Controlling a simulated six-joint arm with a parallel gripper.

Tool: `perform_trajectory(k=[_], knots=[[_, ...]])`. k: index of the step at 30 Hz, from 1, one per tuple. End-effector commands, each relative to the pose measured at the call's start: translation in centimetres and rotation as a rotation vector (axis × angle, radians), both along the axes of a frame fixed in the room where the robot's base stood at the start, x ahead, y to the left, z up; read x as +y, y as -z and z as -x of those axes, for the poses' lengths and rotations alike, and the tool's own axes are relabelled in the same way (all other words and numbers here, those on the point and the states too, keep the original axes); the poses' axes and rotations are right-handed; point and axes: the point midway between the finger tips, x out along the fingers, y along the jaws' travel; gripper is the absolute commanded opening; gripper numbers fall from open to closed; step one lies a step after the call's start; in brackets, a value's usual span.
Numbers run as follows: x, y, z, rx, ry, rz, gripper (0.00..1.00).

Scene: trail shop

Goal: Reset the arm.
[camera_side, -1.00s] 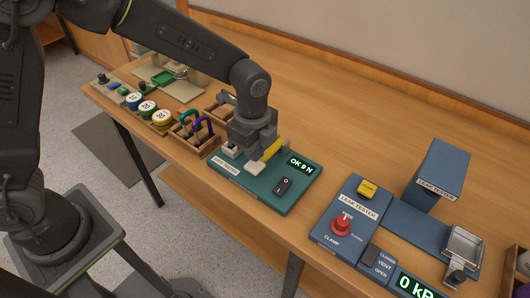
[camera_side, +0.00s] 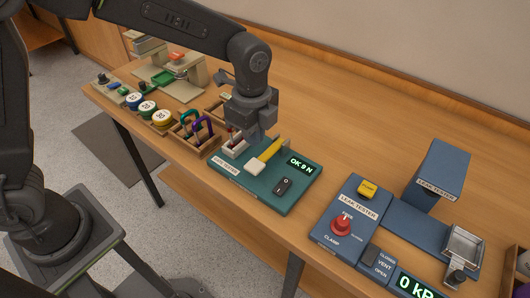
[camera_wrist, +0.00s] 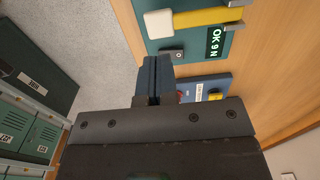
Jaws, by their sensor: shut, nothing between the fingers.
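My gripper (camera_side: 253,132) hangs from my arm above the back left part of a green tester (camera_side: 287,201), its fingertips partly hard to make out. In the wrist view my gripper (camera_wrist: 153,80) shows its two dark fingers closed together with nothing between them. A yellow bar with a white block at its end (camera_side: 266,155) lies on the tester, apart from the fingers. The tester's display (camera_side: 301,165) reads "OK 9 N", and a black rocker switch (camera_side: 283,186) sits in front of it.
A blue leak tester (camera_side: 348,213) with a red knob (camera_side: 341,223) and a yellow button (camera_side: 367,189) stands to the right. At left are a wooden rack (camera_side: 196,140) with coloured carabiners and several round spools. The wooden table (camera_side: 340,120) is clear behind the testers.

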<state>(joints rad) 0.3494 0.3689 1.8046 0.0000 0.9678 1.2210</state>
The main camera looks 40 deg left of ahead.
Motion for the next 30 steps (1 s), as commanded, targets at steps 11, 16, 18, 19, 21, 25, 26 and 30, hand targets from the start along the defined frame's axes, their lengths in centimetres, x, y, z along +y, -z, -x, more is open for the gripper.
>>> perform_trajectory(k=[11,16,18,19,21,25,26,30], knots=[[2.1,-3.0,1.2,-0.053,-0.164,0.022,0.00],[6.1,-7.6,4.5,-0.148,-0.500,0.078,0.00],[7.6,-9.0,6.2,-0.187,-0.647,0.108,0.00],[8.3,-9.6,7.0,-0.203,-0.709,0.122,0.00],[9.6,-10.6,8.9,-0.239,-0.855,0.158,0.00],[11.7,-11.6,12.4,-0.301,-1.117,0.232,0.00],[12.1,-11.7,13.1,-0.313,-1.173,0.250,0.00],[13.4,-11.8,15.8,-0.359,-1.384,0.326,0.00]])
